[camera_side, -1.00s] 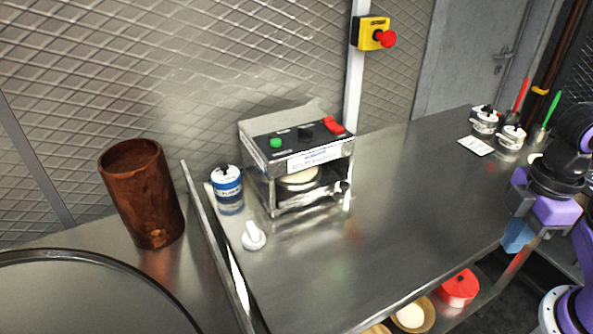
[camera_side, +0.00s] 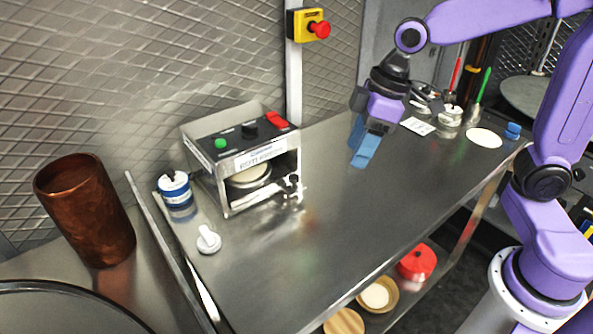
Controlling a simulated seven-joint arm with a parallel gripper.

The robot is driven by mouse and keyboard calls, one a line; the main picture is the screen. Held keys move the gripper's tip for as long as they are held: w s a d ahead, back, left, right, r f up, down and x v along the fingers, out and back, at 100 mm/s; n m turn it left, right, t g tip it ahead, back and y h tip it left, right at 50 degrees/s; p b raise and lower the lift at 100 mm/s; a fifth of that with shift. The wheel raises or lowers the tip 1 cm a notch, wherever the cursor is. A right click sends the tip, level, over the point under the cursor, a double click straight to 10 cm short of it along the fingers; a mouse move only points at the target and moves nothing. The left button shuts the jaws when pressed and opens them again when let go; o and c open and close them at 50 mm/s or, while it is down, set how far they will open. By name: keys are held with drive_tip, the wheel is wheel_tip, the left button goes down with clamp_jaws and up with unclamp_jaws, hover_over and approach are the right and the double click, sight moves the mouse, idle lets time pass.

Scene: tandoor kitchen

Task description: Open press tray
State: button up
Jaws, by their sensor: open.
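The press (camera_side: 238,152) is a metal box on the steel table, with a green button, a black knob and a red switch on top. Its front is open and a round pale disc (camera_side: 252,174) shows inside on the tray. A dark handle (camera_side: 292,186) sits at the press's lower right front corner. My gripper (camera_side: 363,150) has blue fingers pointing down above the table, right of the press and apart from it. It is open and looks empty.
A blue-and-white jar (camera_side: 174,188) and a white knobbed object (camera_side: 208,239) stand left of the press. A copper cylinder (camera_side: 85,210) is further left. Jars (camera_side: 450,115) and a pale disc (camera_side: 484,138) lie at the right. The table's middle (camera_side: 330,220) is clear.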

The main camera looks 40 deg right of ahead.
drive_tip(key=m+t, duration=0.1)
approach(295, 176)
drive_tip(key=shift+y, duration=0.3)
drive_tip(key=x, duration=0.8)
drive_tip(key=shift+d+f, duration=0.2)
drive_tip(key=shift+d, duration=0.05)
drive_tip(key=shift+c, duration=0.3)
clamp_jaws()
